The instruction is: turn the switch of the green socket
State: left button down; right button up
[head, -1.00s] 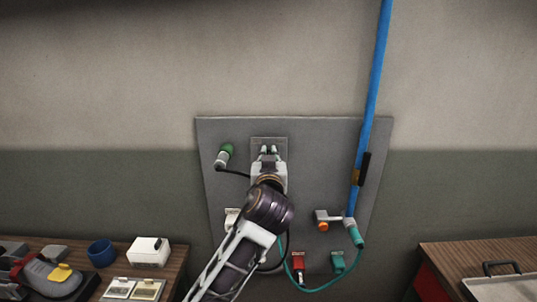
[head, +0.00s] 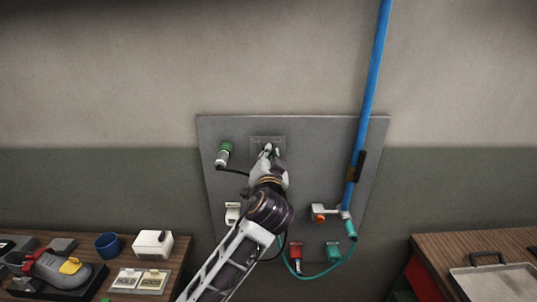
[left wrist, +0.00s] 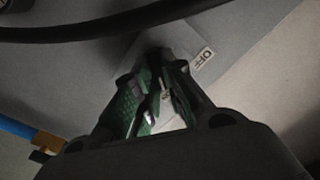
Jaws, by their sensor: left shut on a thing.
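My left gripper (head: 268,151) is at the small grey plate (head: 266,141) near the top middle of the wall panel (head: 321,145). In the left wrist view its fingers (left wrist: 160,84) are shut, with green on their inner sides. What they hold is mostly hidden between them; I take it for the switch. An "OFF" label (left wrist: 203,58) lies on the plate just beside the fingertips. A green-ended connector (head: 224,151) with a black cable is on the panel to the left of my gripper. My right gripper is not in view.
Red (head: 296,255) and teal (head: 333,252) fittings sit at the panel's bottom, with a teal hose looping there. Tables stand at left (head: 187,245) and right (head: 428,246).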

pick_arm(q)
jog(key=shift+f, duration=0.1)
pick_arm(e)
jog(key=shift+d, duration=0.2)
pick_arm(q)
jog(key=c, duration=1.5)
grip_release()
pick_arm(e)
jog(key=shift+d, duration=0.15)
pick_arm(q)
jog(key=shift+s, duration=0.1)
jog(key=s, duration=1.1)
jog(key=shift+s, duration=0.4)
